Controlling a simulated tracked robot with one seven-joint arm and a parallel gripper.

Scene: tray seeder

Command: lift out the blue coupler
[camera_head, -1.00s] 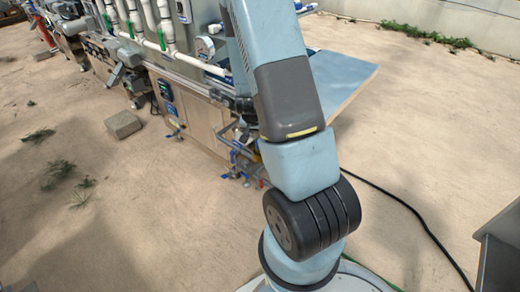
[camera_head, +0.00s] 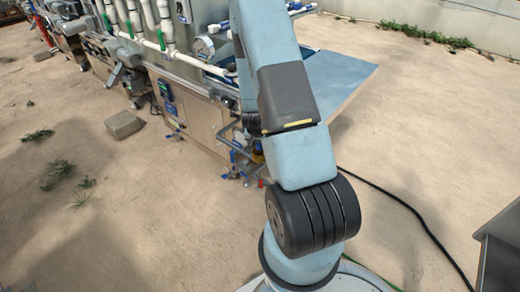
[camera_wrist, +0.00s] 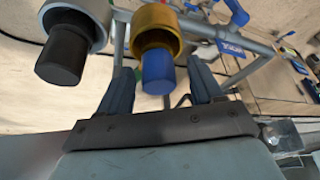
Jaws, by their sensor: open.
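The blue coupler (camera_wrist: 157,73) shows in the wrist view as a blue cylinder seated in a brass-coloured ring (camera_wrist: 156,24). My gripper (camera_wrist: 161,84) is open, with one finger on each side of the blue coupler. I cannot tell whether either finger touches it. To its left, a black cylinder (camera_wrist: 61,59) sits in a grey ring and stands outside the jaws. In the head view my arm hides the gripper and the coupler.
A grey tube frame with blue valve handles (camera_wrist: 228,44) is close on the right in the wrist view. The seeder machine (camera_head: 199,112) and its blue-grey table top (camera_head: 340,77) stand behind my arm. A concrete block (camera_head: 124,124) lies on open sandy floor to the left.

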